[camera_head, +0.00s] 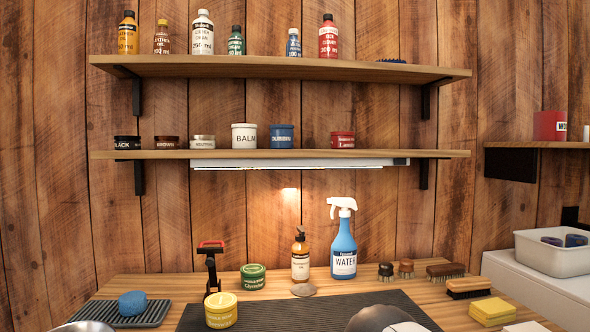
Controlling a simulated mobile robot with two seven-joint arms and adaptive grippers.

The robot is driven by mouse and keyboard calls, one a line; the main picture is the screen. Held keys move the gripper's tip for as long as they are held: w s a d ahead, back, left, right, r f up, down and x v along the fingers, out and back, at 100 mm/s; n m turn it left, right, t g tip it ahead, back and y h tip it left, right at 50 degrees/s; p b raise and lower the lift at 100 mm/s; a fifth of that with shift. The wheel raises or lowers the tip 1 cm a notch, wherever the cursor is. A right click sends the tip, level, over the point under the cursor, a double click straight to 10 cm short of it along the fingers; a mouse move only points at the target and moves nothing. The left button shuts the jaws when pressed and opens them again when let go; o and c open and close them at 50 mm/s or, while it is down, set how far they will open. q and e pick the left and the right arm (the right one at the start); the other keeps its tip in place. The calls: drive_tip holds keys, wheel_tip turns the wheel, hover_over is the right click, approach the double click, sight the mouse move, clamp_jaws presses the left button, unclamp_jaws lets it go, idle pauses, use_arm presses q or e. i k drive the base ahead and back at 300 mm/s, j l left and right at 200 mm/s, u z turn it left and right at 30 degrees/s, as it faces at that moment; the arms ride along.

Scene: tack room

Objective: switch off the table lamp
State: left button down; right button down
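I make out no standing lamp with a shade on the table. A thin white strip light (290,163) is fixed under the lower wall shelf and looks lit, with a small dark block (401,161) at its right end. A bright spot (289,191) shows on the planks below it. A slim black upright thing with a red top (210,262) stands on the table at the left; I cannot tell what it is. Neither of my grippers is in view.
The table (455,316) holds a dark mat (285,316), a blue spray bottle (343,250), a brown bottle (300,257), green (252,277) and yellow (221,310) tins, brushes (445,271) and a yellow sponge (492,311). A dark rounded thing (372,318) is cut off at the bottom.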

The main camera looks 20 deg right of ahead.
sight(396, 161)
drive_tip(key=z, duration=1.4)
drive_tip(key=i+l+u, duration=0.3)
drive_tip(key=l, duration=0.6)
drive_tip(key=i+l+u, duration=0.1)
drive_tip(key=l+u, duration=0.2)
drive_tip(key=l, duration=0.65)
drive_tip(key=l+u, duration=0.35)
drive_tip(key=l, duration=0.65)
drive_tip(key=i, duration=0.05)
